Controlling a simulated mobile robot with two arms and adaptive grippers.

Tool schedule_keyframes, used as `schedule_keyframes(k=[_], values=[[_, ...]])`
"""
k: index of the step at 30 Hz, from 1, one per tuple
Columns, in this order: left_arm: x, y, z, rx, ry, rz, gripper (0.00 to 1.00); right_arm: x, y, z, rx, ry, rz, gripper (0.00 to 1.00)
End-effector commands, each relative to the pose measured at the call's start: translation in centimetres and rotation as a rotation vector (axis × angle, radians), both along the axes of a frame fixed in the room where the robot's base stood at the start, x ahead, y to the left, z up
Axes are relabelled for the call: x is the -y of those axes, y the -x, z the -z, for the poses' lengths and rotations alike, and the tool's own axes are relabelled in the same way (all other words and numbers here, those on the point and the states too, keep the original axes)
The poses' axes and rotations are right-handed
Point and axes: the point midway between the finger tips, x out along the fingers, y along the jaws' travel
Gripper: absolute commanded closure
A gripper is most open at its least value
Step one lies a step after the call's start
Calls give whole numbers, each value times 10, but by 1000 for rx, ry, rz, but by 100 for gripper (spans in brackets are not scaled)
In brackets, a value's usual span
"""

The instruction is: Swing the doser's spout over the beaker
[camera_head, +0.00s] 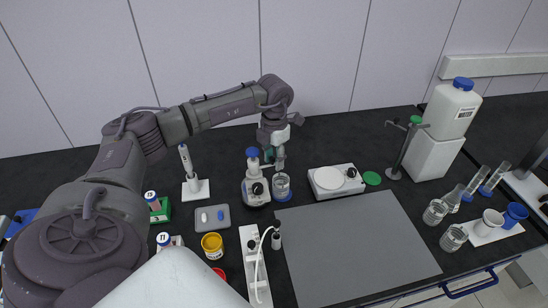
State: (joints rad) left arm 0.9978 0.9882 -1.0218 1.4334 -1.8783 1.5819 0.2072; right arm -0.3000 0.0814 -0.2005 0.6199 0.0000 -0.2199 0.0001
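The doser (254,181) is a bottle with a blue cap and a dark round part low on its front. It stands upright on the black bench near the middle. A clear glass beaker (281,187) stands just to its right, apparently with some liquid in it. My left gripper (276,158) points down from above, close to the right side of the doser's top and above the beaker. The doser's spout is not clear, as the gripper covers that area. I cannot tell whether the fingers touch it. My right gripper is out of view.
A white device with a round plate (328,179) and a grey mat (360,250) lie to the right. Left are a pipette stand (196,190), a grey tray (221,224) and a yellow jar (212,243). A white probe holder (255,275) stands in front.

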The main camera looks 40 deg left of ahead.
Motion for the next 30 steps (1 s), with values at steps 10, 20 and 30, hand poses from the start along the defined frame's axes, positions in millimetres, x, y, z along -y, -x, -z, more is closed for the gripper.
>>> schedule_keyframes(k=[10, 20, 30], values=[[1, 1, 0, 0, 0, 0, 65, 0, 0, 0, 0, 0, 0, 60], [-3, 0, -4, 1, 0, -1, 65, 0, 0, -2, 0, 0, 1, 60], [-3, 0, -44, 2, 0, -1, 65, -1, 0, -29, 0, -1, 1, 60]])
